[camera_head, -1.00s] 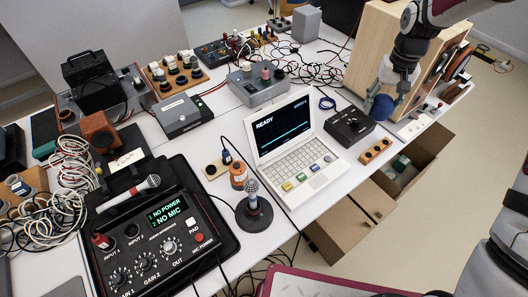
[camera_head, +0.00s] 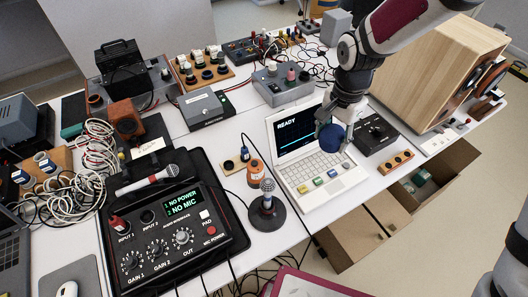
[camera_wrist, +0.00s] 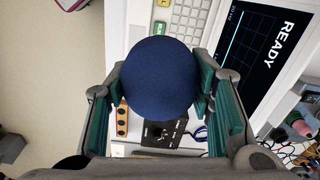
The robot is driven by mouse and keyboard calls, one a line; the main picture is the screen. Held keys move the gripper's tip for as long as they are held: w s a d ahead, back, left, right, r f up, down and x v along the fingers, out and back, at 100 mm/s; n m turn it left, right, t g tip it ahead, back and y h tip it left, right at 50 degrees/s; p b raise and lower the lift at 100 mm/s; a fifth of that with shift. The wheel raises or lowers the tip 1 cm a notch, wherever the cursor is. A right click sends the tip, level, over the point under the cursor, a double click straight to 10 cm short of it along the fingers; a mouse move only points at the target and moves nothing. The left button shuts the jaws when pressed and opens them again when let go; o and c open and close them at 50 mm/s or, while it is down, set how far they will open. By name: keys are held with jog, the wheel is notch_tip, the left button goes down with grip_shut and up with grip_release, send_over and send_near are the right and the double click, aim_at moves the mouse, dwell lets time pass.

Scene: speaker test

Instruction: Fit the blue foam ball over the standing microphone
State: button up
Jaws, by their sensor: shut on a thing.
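The blue foam ball (camera_head: 331,137) is held between the fingers of my gripper (camera_head: 334,122), above the white laptop's keyboard. In the wrist view the ball (camera_wrist: 158,78) fills the space between the green-padded fingers of my gripper (camera_wrist: 160,85), which are shut on its two sides. The standing microphone (camera_head: 267,200) is upright on a round dark base, left of and nearer than the ball, on the white table. Its silver mesh head is bare. The ball and the microphone are well apart. The ball's opening does not show.
The open white laptop (camera_head: 330,172) stands right of the microphone, with an orange bottle (camera_head: 256,172) just behind it. The audio mixer (camera_head: 170,235) with a lying microphone (camera_head: 148,184) is at the left. A wooden speaker cabinet (camera_head: 432,70) stands at the back right.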

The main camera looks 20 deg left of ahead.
aim_at(269, 181)
jog(key=s+a+r+m+p, duration=0.2)
jog(key=s+a+r+p, duration=0.15)
jog(key=s+a, duration=0.35)
jog(key=s+a+r+m+p, duration=0.2)
jog(key=s+a+p, duration=0.25)
jog(key=s, duration=0.35)
jog(key=shift+s+f+b, duration=0.1)
jog(key=shift+f+b, duration=2)
jog(key=shift+f, duration=1.05)
jog(key=shift+s+f, duration=0.1)
jog(key=shift+f, duration=1.35)
jog(key=shift+a+f, duration=0.1)
jog(key=shift+f, duration=0.5)
jog(key=o, duration=0.9)
jog(key=shift+r, duration=0.15)
